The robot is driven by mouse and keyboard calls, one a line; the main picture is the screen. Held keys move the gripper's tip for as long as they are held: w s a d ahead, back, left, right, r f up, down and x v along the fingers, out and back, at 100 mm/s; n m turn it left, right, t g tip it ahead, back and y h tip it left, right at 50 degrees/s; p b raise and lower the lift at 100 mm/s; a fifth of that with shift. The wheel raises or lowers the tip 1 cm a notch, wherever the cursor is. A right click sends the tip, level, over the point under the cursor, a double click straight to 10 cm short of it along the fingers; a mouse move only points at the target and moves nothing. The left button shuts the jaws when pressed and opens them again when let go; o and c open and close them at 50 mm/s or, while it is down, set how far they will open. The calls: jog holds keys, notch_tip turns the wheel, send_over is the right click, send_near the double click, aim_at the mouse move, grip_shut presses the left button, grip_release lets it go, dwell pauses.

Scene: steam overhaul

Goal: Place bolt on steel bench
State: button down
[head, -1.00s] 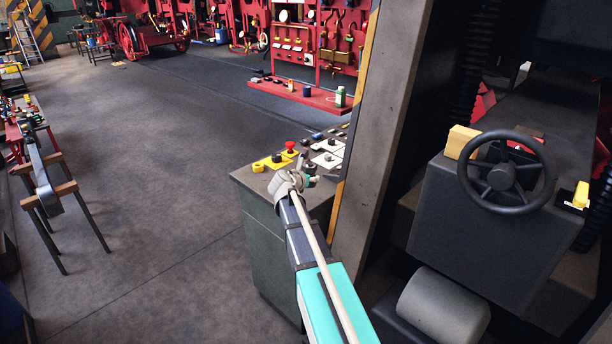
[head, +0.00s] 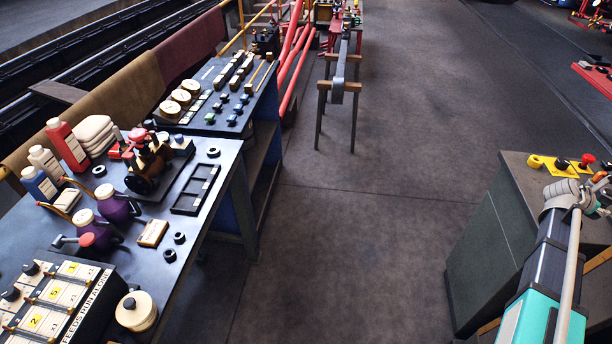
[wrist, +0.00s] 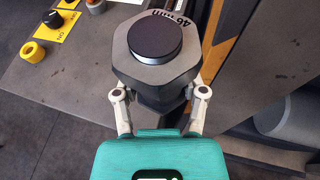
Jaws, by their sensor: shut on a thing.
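My gripper (wrist: 160,97) is shut on a large grey hexagonal piece, the bolt (wrist: 127,67), in the wrist view. It has a black round face and a marking that looks like "46 mm". In the head view my gripper (head: 598,190) is at the right edge, beside a green-grey cabinet's top, and the bolt is hardly visible there. A dark steel-topped bench (head: 215,245) stands at the left of the head view, well apart from my gripper. Another bench (head: 262,100) with a dark top stands behind it. I cannot tell which is the steel bench.
The near bench carries bottles, purple oil cans, a small engine model (head: 148,165), an empty black tray (head: 196,189) and loose nuts. Bare top shows between them. The cabinet (head: 492,240) holds yellow plates and buttons. Open floor (head: 360,240) lies between bench and cabinet.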

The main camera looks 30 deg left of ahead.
notch_tip(320, 180, up, 13)
jog(key=p, duration=1.2)
jog(key=shift+f, duration=0.15)
jog(key=shift+w+a, duration=0.1)
jog(key=shift+a, duration=0.05)
